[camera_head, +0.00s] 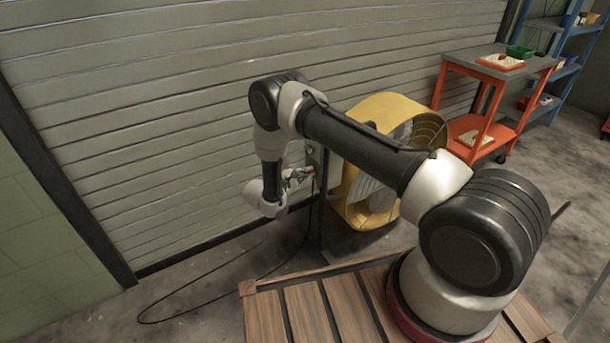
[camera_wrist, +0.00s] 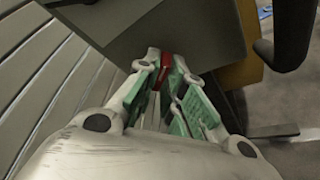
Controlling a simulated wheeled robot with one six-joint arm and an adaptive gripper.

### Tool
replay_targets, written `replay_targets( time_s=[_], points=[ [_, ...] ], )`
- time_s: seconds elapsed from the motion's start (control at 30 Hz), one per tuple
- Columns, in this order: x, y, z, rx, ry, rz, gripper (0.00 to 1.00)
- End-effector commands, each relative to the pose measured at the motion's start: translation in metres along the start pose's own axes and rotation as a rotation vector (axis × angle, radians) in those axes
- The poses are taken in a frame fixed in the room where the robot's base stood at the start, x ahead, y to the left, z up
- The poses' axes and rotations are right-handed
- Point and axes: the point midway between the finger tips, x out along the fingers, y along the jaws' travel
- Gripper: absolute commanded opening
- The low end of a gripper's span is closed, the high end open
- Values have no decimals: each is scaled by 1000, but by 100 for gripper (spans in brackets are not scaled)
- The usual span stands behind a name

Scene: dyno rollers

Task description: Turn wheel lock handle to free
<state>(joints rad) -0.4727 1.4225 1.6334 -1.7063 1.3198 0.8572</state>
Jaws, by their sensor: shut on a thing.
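The wheel lock handle (camera_wrist: 166,66) shows as a small red piece at the fingertips in the wrist view, in front of a dark grey box face (camera_wrist: 150,30). My gripper (camera_wrist: 165,82) is shut on the red handle, with its green-padded fingers on either side of it. Most of the handle is hidden between the fingers, so its angle and any markings cannot be read. In the head view my gripper (camera_head: 300,176) reaches a grey box (camera_head: 316,155) on a post, left of the yellow fan. The handle is too small to make out there.
A large yellow drum fan (camera_head: 363,213) stands just right of the post. A ribbed shutter (camera_head: 150,130) is behind. A black cable (camera_head: 190,310) loops on the floor. An orange cart (camera_head: 470,125) and blue shelving (camera_head: 560,80) stand at the back right.

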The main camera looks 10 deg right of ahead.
Motion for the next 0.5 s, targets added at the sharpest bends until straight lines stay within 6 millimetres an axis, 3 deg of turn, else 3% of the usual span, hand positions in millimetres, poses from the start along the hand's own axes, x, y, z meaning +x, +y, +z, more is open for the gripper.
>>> replay_targets(
  time_s=[0.5],
  points=[
    [-1, 4, -3, -447, 4, -186, 0]
  ],
)
